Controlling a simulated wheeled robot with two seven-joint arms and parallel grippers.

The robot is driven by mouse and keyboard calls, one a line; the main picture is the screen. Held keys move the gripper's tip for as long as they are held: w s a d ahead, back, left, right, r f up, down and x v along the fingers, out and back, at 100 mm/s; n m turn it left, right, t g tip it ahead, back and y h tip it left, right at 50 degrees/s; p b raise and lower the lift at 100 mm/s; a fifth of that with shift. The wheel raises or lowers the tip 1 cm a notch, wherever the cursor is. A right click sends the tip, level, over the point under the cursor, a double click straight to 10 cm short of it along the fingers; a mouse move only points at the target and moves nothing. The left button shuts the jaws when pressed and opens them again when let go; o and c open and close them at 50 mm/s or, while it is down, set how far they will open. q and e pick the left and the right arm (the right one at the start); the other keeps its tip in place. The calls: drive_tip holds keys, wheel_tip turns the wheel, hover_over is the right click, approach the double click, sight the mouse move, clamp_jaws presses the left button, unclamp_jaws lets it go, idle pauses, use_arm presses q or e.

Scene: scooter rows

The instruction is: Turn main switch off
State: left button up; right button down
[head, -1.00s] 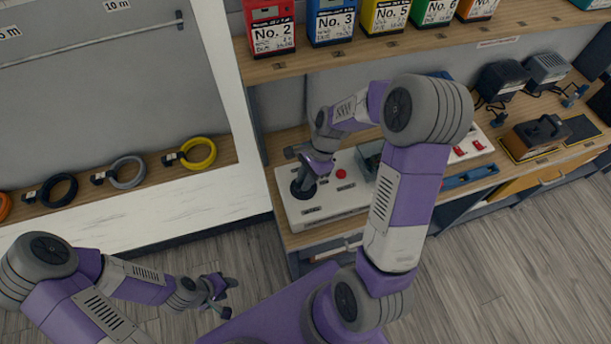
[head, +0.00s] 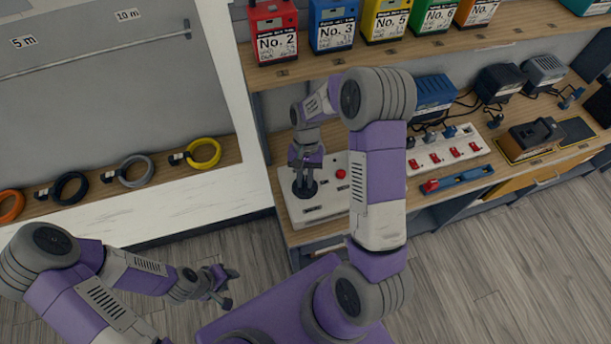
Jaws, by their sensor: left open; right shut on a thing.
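A pale switch panel (head: 322,209) lies on the wooden bench, with a black rotary knob (head: 304,189) at its left and a red button (head: 341,174) to the right of it. I take the knob for the main switch; its labels are too small to read. My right gripper (head: 305,179) comes down from above and is shut on the knob, hiding its upper part. My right arm hides the panel's right part. My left gripper (head: 224,287) is open and empty, low over the floor, left of the bench and apart from it.
A white power strip (head: 447,152) with red switches and a blue level-like tool (head: 460,179) lie right of my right arm. Numbered boxes (head: 277,44) stand on the shelf above. Cable coils (head: 203,153) sit on the left ledge. The floor in front is clear.

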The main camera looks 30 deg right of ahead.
sight(304, 181)
drive_tip(key=shift+w+a+n+h, duration=0.1)
drive_tip(key=shift+n+h, duration=0.7)
drive_tip(key=shift+n, duration=1.2)
drive_tip(key=shift+g, duration=0.3)
drive_tip(key=c, duration=1)
unclamp_jaws()
drive_tip(key=shift+c, duration=0.2)
wheel_tip(304, 181, up, 10)
drive_tip(key=p, duration=0.1)
